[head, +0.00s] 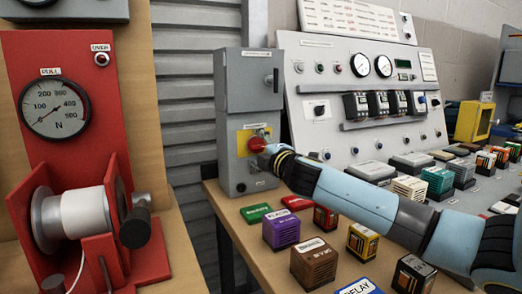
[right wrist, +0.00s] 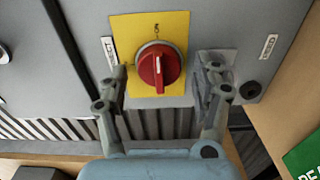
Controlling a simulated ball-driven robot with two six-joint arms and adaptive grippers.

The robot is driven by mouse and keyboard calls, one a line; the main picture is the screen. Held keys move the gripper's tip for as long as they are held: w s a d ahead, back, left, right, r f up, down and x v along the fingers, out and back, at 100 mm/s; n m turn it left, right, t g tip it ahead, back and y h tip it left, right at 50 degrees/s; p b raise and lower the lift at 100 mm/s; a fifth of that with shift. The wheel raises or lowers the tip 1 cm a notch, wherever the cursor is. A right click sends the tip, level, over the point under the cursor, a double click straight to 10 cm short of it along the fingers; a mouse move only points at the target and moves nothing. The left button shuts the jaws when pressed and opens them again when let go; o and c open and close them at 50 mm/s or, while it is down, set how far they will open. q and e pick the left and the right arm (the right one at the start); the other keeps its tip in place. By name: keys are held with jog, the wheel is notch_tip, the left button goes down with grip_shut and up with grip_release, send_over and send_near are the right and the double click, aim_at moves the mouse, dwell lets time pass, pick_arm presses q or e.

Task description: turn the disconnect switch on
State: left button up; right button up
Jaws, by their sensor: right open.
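The disconnect switch is a red rotary knob (head: 258,144) on a yellow plate (head: 243,138), on the front of a grey cabinet (head: 232,85). In the right wrist view the knob (right wrist: 160,67) has a raised grip with a white line, standing about upright in that picture. My right gripper (head: 268,157) is at the cabinet front and partly covers the plate. In the right wrist view it is open (right wrist: 165,76), with one finger on each side of the knob and gaps to both. My left gripper is not in view.
A red stand with a dial gauge (head: 54,107) and a white spool (head: 83,214) is at the left. Several labelled blocks, among them a purple one (head: 281,230) and a brown one (head: 313,262), stand on the wooden table. A sloped control panel (head: 350,85) stands behind my right arm.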

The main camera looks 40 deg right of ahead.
jog(key=v, duration=1.2)
